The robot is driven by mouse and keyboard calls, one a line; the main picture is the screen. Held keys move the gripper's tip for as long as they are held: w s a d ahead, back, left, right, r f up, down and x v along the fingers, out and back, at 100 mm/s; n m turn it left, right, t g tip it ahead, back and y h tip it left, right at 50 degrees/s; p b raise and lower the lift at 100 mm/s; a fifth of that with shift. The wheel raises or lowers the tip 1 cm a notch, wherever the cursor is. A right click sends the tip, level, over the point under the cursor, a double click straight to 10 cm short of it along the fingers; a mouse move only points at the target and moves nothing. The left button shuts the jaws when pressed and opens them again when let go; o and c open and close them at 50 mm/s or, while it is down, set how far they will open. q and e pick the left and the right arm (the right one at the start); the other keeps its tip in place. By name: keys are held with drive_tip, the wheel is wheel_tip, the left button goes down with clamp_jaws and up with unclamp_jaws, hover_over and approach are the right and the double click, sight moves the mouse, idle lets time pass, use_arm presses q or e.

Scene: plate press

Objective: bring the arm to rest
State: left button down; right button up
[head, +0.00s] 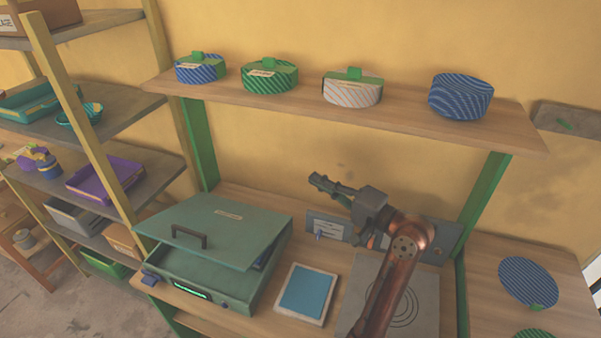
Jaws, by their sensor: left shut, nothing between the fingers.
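My left gripper (330,186) is shut and empty, at the end of a copper-coloured arm link that rises from the bottom of the head view. It points left, above the back of the wooden bench and in front of the yellow wall, and touches nothing that I can see. The green plate press (208,287) stands on the bench to the left and below it. The press lid (245,225) has a dark handle and is tilted, with a gap showing at its right side. My right gripper is not in view.
A blue pad (304,291) lies right of the press. A grey board (425,300) with rings lies partly behind my arm. A shelf (405,118) above holds several striped round containers. Left is a shelving unit (120,190); right, a side table carries a blue striped disc (528,281).

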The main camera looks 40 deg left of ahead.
use_arm(q)
drive_tip(key=d, duration=0.3)
drive_tip(key=shift+w+f, duration=0.1)
drive_tip(key=shift+w, duration=0.1)
